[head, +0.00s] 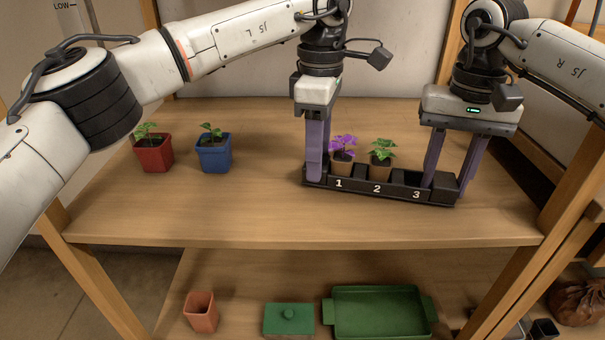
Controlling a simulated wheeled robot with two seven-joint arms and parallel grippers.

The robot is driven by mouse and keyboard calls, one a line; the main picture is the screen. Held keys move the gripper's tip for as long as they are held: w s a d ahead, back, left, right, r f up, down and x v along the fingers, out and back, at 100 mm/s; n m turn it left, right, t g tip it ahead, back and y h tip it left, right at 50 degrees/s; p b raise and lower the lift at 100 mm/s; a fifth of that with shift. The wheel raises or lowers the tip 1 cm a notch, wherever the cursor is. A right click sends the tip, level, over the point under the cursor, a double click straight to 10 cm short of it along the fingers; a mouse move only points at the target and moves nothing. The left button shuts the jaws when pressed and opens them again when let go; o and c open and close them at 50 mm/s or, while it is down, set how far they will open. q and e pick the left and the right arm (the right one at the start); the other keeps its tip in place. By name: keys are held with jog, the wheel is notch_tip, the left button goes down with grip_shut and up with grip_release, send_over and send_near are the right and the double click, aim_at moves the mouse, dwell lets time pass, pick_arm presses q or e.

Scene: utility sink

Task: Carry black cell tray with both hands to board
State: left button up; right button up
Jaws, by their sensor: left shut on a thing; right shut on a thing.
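The black cell tray (396,194) is at the right of the wooden upper shelf board (270,215), its long side across the view and its right end slightly nearer. Its front shows 1, 2 and 3. A purple-leaved plant (343,145) in a brown pot stands in cell 1 and a green plant (382,150) in cell 2. Cell 3 shows no plant. My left gripper (315,174) is shut on the tray's left end, my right gripper (448,184) on its right end. I cannot tell whether the tray touches the board.
A red pot (153,154) and a blue pot (214,156), both with seedlings, stand at the board's left. Bare board lies between them and the tray. Below are a terracotta pot (201,312), a green lid (289,319) and a green tray (380,312). Wooden posts flank the shelf.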

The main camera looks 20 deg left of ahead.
pick_arm(q)
jog(key=o, duration=0.7)
jog(key=shift+f, duration=0.4)
jog(key=shift+c, duration=0.2)
pick_arm(e)
jog(key=o, duration=0.7)
jog(key=shift+f, duration=0.35)
jog(key=shift+c, duration=0.2)
pick_arm(q)
jog(key=o, duration=0.5)
jog(key=shift+r, duration=0.15)
jog(key=shift+c, duration=0.2)
pick_arm(e)
jog(key=o, duration=0.5)
jog(key=shift+r, duration=0.15)
jog(key=shift+c, duration=0.2)
pick_arm(q)
jog(key=shift+r, duration=0.1)
notch_tip(320, 180, up, 12)
pick_arm(e)
notch_tip(320, 180, up, 12)
